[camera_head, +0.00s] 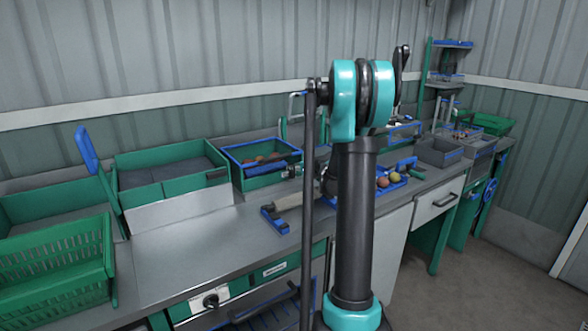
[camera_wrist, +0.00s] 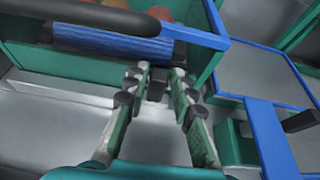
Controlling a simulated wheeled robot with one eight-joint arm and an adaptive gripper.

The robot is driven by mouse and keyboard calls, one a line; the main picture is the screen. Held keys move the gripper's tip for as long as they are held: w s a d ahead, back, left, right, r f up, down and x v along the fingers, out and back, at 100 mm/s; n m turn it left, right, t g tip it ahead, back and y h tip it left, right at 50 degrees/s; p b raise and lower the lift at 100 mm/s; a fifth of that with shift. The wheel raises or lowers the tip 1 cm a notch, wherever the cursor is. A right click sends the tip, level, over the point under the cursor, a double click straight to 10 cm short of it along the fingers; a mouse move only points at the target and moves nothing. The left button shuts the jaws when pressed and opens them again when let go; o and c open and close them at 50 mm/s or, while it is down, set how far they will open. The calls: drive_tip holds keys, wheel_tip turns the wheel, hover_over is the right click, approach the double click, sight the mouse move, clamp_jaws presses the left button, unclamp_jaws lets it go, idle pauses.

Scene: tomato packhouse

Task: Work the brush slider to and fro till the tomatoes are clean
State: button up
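A green washing box with a blue rim (camera_head: 232,158) stands on the bench in the head view, with red-orange tomatoes (camera_head: 272,157) inside. In the wrist view, its wall (camera_wrist: 195,58) is at the top and tomatoes (camera_wrist: 160,13) show partly. A blue ribbed brush (camera_wrist: 110,40) lies across the box beneath a black bar (camera_wrist: 80,14). My gripper (camera_wrist: 158,77) points at the box's near side, with its fingers apart. A small dark block shows between the fingertips; I cannot tell whether they touch it. My arm hides the gripper in the head view.
Green bins (camera_head: 122,162) stand to the left along the bench. A pale roller in a blue frame (camera_head: 280,222) lies in front of the box. A blue tray with fruit (camera_head: 394,178) is right of my arm. The front left worktop (camera_head: 180,240) is clear.

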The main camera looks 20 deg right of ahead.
drive_tip(key=shift+o, duration=1)
drive_tip(key=shift+s, duration=0.1)
drive_tip(key=v, duration=1.2)
